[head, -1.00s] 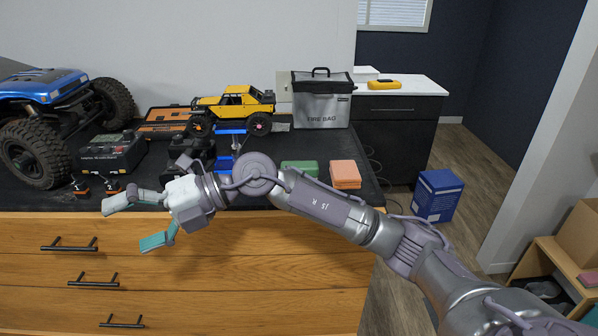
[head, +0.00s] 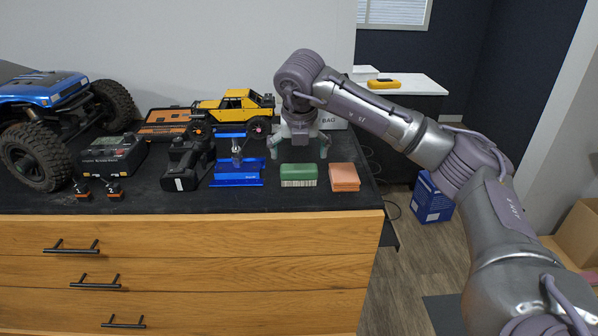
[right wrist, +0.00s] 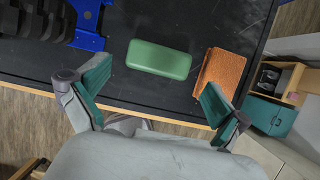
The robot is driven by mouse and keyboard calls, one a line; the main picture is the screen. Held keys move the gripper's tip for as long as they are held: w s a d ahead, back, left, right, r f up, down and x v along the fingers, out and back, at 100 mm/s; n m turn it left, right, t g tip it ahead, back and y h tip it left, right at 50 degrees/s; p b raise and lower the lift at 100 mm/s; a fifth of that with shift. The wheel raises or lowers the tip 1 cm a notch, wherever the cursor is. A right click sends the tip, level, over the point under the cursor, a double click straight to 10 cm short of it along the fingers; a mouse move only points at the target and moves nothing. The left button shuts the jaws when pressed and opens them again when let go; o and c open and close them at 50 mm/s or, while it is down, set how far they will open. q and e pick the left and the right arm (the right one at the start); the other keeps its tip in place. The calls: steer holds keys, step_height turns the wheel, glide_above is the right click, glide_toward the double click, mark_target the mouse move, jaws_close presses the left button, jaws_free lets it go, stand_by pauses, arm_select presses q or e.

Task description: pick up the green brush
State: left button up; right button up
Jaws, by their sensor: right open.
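The green brush (head: 298,173) lies on the dark bench top with its pale bristles towards the front edge. In the right wrist view the green brush (right wrist: 158,59) shows as a smooth rounded green block, ahead of and between the fingers. My right gripper (head: 300,152) is open and points down, above and behind the brush in the head view. Its two teal fingers also show spread and empty in the right wrist view (right wrist: 155,88). The brush is not between the pads. My left gripper is not in view.
An orange block (head: 344,177) lies close to the right of the brush. A blue stand (head: 236,180) and a black device (head: 187,165) are to its left. A yellow crawler (head: 232,107) and a silver bag (head: 331,122) stand behind. Wooden drawers (head: 190,255) are below.

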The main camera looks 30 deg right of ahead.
mark_target(299, 167)
steer(key=shift+w+d+f, duration=0.1)
steer(key=shift+w+f, duration=0.05)
steer(key=shift+f, duration=0.45)
steer(key=shift+w+f+p, duration=0.1)
steer(key=shift+f+p, duration=0.2)
steer(key=shift+p, duration=0.05)
steer(key=p+x, duration=0.1)
steer(key=x, duration=0.2)
steer(key=shift+d+f+p, duration=0.15)
steer(key=shift+f+p, duration=0.15)
steer(key=shift+w+d+f, duration=0.1)
steer(key=shift+w+f, duration=0.05)
steer(key=shift+f, duration=0.3)
steer(key=c, duration=0.8)
